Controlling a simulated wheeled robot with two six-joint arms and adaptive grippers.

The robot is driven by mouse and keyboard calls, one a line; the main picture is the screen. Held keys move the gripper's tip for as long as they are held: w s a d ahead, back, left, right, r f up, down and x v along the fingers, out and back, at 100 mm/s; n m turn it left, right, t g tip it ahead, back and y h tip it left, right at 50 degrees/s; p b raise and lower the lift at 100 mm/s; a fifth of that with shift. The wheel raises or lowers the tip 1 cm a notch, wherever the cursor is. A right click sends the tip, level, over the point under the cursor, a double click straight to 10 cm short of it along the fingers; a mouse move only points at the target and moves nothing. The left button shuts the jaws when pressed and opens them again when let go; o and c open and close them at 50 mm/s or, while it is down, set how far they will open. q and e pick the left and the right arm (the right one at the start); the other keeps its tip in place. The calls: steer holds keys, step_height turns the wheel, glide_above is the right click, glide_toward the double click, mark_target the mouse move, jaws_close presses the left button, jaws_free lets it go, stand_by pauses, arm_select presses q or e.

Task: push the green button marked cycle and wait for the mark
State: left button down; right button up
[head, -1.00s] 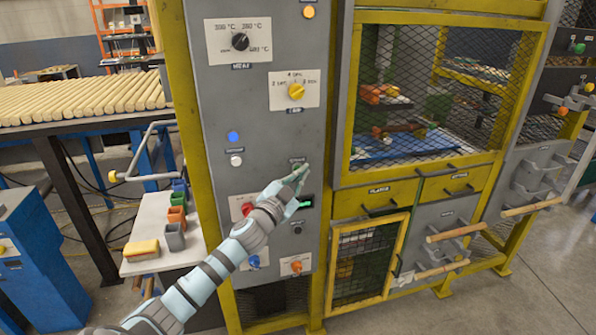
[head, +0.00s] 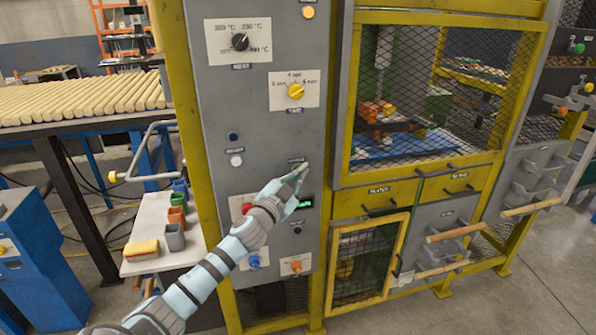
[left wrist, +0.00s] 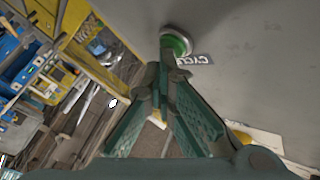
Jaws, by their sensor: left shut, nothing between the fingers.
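The green cycle button (left wrist: 176,44) sits in a pale round collar on the grey panel in the left wrist view, beside its label (left wrist: 192,60) reading CYCLE. In the head view my fingers hide the button. My left gripper (head: 303,168) is shut and empty, its tips at the panel just below the cycle label. In the left wrist view the closed fingertips (left wrist: 164,68) overlap the button's lower edge; I cannot tell whether they press it. The lamp (head: 233,137) on the panel is dark blue. My right gripper is not in view.
A red control (head: 247,208) and a small green display (head: 305,203) are close to my left wrist. Two dials (head: 240,41) are higher up. A mesh cage (head: 440,90) with orange parts inside is to the right. A side shelf (head: 150,225) holds small bins.

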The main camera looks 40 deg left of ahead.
arm_select(q)
steer(key=shift+s+d, duration=0.45)
steer(key=shift+d, duration=0.2)
steer(key=shift+s+d, duration=0.75)
steer(key=shift+d, duration=0.3)
steer(key=shift+s+d, duration=0.7)
steer(key=shift+d, duration=0.3)
